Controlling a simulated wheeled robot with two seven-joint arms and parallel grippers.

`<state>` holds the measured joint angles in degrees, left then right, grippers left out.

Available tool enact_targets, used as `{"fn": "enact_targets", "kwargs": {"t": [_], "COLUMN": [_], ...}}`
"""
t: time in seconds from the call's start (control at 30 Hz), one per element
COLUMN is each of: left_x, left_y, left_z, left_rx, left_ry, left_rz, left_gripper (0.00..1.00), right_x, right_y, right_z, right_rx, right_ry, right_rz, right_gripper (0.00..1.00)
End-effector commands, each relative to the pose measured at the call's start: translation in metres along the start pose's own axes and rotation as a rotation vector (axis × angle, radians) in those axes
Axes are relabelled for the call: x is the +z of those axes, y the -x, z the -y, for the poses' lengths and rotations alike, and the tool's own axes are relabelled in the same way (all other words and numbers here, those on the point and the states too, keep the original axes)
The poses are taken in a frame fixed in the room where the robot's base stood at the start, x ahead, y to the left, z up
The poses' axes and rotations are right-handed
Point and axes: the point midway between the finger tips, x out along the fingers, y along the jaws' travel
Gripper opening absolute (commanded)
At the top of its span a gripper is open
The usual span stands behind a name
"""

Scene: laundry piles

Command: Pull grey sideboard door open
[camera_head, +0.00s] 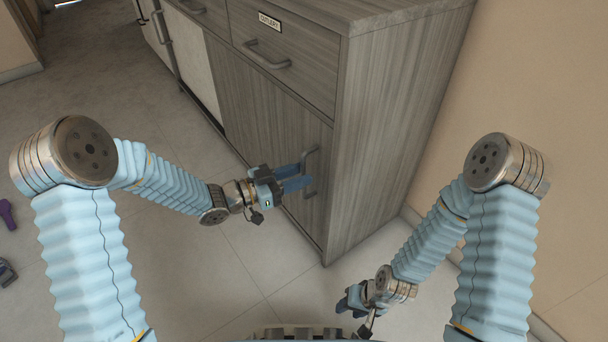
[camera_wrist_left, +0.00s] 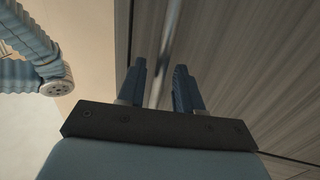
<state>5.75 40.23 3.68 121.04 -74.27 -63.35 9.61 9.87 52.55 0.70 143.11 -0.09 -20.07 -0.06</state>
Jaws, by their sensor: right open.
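The grey wood-grain sideboard door (camera_head: 262,115) is below the drawer and looks closed, flush with the cabinet front. Its upright metal handle (camera_head: 313,156) is near the door's right edge. My left gripper (camera_head: 296,178) is at this handle with its blue fingers pointing at the door. In the left wrist view the handle bar (camera_wrist_left: 165,40) runs between the two spread fingers, with a gap visible, so the left gripper (camera_wrist_left: 162,88) is open around it. My right gripper (camera_head: 352,300) is open and empty, low near the floor, right of the sideboard's bottom corner, partly hidden.
The cutlery drawer (camera_head: 285,55) with a horizontal handle is above the door. A pale cabinet panel (camera_head: 196,68) is further left. A beige wall (camera_head: 540,130) stands to the right. A purple object (camera_head: 7,213) lies at the far left. Floor (camera_head: 190,275) before the door is clear.

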Motion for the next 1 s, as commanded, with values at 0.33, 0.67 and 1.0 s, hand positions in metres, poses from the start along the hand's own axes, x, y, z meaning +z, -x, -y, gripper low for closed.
{"fn": "enact_targets", "kwargs": {"t": [0.33, 0.67, 1.0], "left_x": [0.0, 0.0, 0.0], "left_y": [-0.019, -0.018, -0.018], "left_z": [0.0, 0.0, 0.0], "left_rx": [-0.001, -0.001, -0.001], "left_ry": [0.0, 0.0, 0.0], "left_rz": [0.001, 0.001, 0.001], "left_gripper": [0.35, 0.06, 0.0], "right_x": [0.0, 0.0, 0.0], "right_y": [-0.002, -0.002, -0.002], "right_z": [-0.001, -0.001, -0.001], "right_rx": [0.0, 0.0, 0.0], "right_ry": [0.0, 0.0, 0.0], "right_rz": [-0.001, -0.001, -0.001], "right_gripper": [0.43, 0.43, 0.43]}}
